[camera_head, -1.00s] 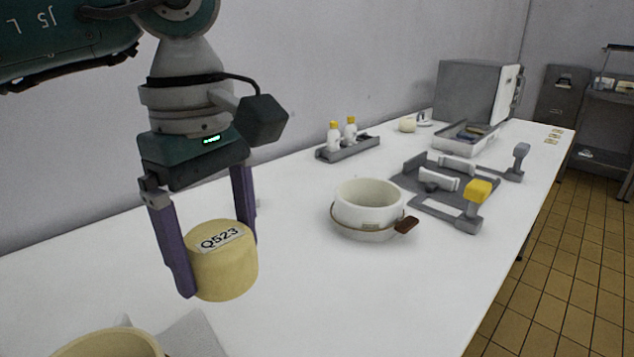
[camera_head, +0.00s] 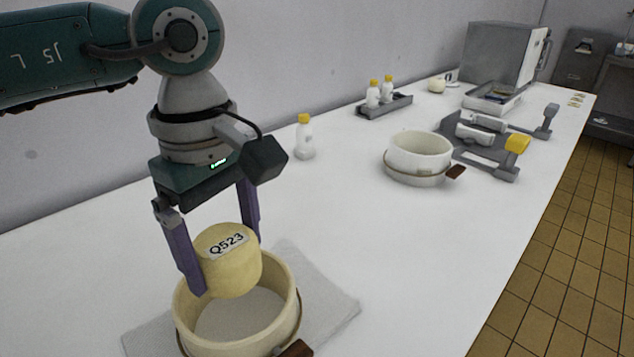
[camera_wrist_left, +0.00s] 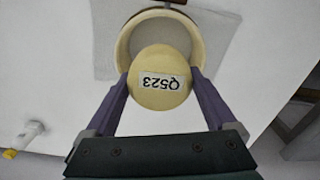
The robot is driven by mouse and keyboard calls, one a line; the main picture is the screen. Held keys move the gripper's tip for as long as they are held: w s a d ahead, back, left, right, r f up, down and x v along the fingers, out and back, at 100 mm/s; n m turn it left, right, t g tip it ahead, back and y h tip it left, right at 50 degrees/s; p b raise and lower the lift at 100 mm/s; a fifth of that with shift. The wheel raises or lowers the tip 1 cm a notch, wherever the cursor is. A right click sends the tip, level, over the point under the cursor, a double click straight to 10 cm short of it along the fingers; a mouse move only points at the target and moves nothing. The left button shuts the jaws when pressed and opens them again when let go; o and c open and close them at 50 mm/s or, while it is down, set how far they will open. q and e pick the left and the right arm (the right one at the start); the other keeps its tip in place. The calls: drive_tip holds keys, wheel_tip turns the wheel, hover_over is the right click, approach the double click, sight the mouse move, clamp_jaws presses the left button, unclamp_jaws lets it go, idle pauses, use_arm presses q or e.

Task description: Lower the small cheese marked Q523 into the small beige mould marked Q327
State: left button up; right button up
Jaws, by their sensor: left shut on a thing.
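The small cheese marked Q523 (camera_head: 228,268) is a pale yellow cylinder, held upright with its label on top. My left gripper (camera_head: 222,270) is shut on it, one purple finger on each side; in the left wrist view the cheese (camera_wrist_left: 160,92) sits between the fingertips (camera_wrist_left: 160,90). A beige mould (camera_head: 287,322) with a band and brown handle stands below on a grey cloth. The cheese overlaps the mould's back rim in the head view; how high it hangs is hard to tell. The wrist view shows the mould (camera_wrist_left: 124,45) beyond the cheese. No Q327 mark is readable. My right gripper is not seen.
The grey cloth (camera_head: 335,300) lies flat under the mould. A white bottle (camera_head: 304,138) with a yellow cap stands behind. A whiter mould (camera_head: 418,160), a grey clamp frame (camera_head: 480,150) and a bottle rack (camera_head: 385,107) stand farther right. The table's front right is clear.

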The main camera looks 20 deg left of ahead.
use_arm(q)
drive_tip(key=shift+f+b, duration=3.6)
drive_tip(key=shift+f, duration=0.55)
drive_tip(key=shift+f+b, duration=0.85)
drive_tip(key=shift+f, duration=0.05)
drive_tip(key=o, duration=1.3)
drive_tip(key=shift+o, duration=0.2)
drive_tip(key=shift+r, duration=0.1)
